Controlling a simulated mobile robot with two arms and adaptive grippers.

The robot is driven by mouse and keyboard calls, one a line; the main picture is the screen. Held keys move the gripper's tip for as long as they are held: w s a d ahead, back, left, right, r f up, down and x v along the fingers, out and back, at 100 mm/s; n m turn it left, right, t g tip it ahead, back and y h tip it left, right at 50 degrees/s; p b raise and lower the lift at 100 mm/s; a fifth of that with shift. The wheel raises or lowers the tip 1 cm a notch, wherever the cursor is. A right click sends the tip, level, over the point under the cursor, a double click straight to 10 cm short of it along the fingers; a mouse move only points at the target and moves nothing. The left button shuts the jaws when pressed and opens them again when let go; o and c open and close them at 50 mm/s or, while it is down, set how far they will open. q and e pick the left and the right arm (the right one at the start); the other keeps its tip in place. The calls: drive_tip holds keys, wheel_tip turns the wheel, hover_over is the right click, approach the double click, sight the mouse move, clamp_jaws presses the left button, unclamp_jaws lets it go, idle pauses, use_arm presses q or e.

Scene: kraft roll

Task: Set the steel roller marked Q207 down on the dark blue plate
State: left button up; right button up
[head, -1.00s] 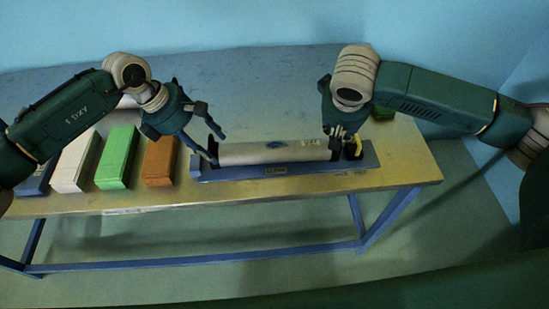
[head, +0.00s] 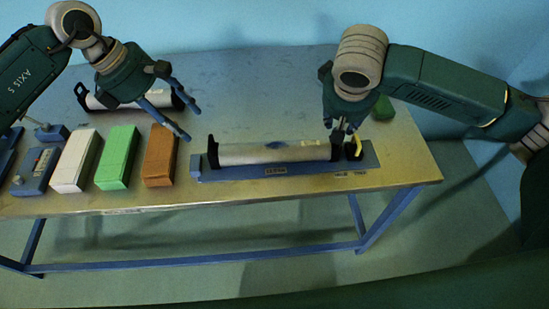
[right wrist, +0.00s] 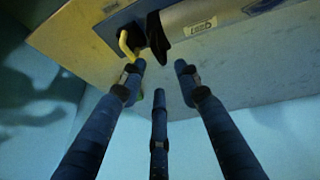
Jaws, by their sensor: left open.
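A pale steel roller (head: 270,154) with black end brackets lies along a long blue base (head: 230,175) at the right of the table. Its label (right wrist: 201,24) is too small to read, so I cannot confirm Q207. My left gripper (head: 188,121) is open and empty, above the table behind and left of the roller's left end. My right gripper (head: 343,132) is at the roller's right end, by a yellow hook (head: 354,147). In the right wrist view its fingers are spread with nothing between them, and the roller (right wrist: 190,18) lies beyond the tips.
A second roller (head: 110,100) lies at the back left, partly behind my left gripper. White (head: 75,160), green (head: 117,158) and brown (head: 160,156) blocks stand left of the base. Blue fixtures (head: 36,172) are farther left.

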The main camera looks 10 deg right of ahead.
drive_tip(key=v, duration=0.7)
idle(0.4)
